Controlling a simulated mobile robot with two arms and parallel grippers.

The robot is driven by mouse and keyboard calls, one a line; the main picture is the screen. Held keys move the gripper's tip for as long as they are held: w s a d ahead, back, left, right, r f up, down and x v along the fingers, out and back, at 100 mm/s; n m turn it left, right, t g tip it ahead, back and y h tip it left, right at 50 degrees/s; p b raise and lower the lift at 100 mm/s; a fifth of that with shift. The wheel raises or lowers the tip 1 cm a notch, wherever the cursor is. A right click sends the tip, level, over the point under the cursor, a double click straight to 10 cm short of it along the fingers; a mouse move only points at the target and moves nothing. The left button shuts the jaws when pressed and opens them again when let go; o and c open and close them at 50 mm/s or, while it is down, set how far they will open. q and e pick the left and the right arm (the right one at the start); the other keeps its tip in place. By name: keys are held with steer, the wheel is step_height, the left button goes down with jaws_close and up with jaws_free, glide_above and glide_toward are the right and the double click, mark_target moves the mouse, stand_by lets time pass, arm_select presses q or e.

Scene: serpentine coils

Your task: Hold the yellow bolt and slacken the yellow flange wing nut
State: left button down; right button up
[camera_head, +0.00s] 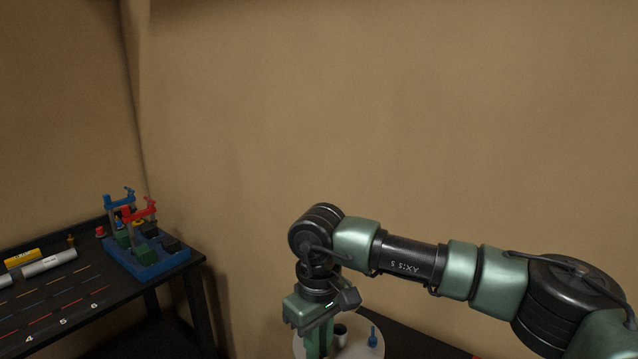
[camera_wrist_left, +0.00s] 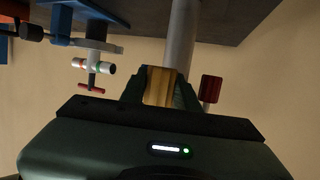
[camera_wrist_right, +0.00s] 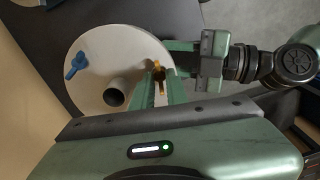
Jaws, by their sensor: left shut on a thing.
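My left gripper (camera_wrist_left: 162,92) is shut on a yellow hex-sided part (camera_wrist_left: 158,84), which looks like the yellow bolt, in the left wrist view. My left gripper also shows in the right wrist view (camera_wrist_right: 182,58), reaching in from the right to the yellow hardware. The yellow wing nut (camera_wrist_right: 157,68) shows between the fingertips of my right gripper (camera_wrist_right: 160,82). The fingers stand apart around it; I cannot tell whether they touch it. In the head view my right gripper (camera_head: 318,340) points down at the pale round plate (camera_head: 300,349); the yellow parts are hidden there.
A blue wing piece (camera_wrist_right: 75,65) and a grey tube (camera_wrist_right: 115,95) stand on the plate. In the left wrist view a grey post (camera_wrist_left: 181,35), a red knob (camera_wrist_left: 212,88) and a white pipe fitting (camera_wrist_left: 92,66) are close by. A blue fixture (camera_head: 150,260) stands on the left table.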

arm_select(q)
steer(key=shift+d, duration=0.1)
arm_select(e)
steer(key=shift+d+f, duration=0.1)
steer(key=shift+f, duration=0.1)
steer(key=shift+r, duration=2.35)
arm_select(q)
steer(key=c, duration=1)
jaws_free()
steer(key=shift+o, duration=0.2)
steer(key=shift+c, duration=0.2)
arm_select(e)
steer(key=shift+f+b, duration=0.4)
arm_select(q)
steer(key=v, duration=0.9)
